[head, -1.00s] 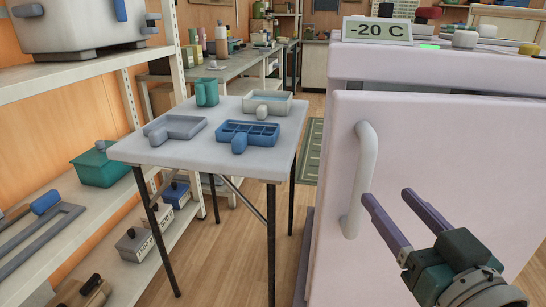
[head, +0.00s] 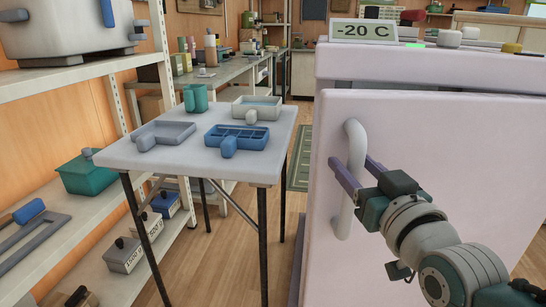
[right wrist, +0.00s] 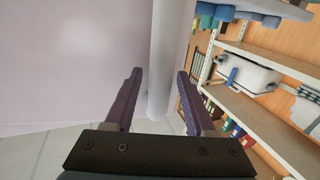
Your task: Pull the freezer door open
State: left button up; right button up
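The freezer door (head: 420,135) is a pale pinkish-white panel at the right of the head view, and it looks shut or nearly so. Its white vertical bar handle (head: 346,212) is near the door's left edge. My right gripper (head: 355,170) is at the handle with its purple fingers open, one on each side of the bar. In the right wrist view the handle (right wrist: 160,70) stands between the two spread fingers, with gaps on both sides. I cannot tell how deep the bar sits between them. My left gripper is out of view.
A small folding table (head: 110,158) with trays and teal cups stands left of the freezer. Shelving (head: 80,72) lines the left wall. A "-20 C" sign (head: 362,31) sits on the freezer top. Wooden floor (head: 222,262) lies between table and freezer.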

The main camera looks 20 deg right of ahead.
grip_shut()
dwell(1.2)
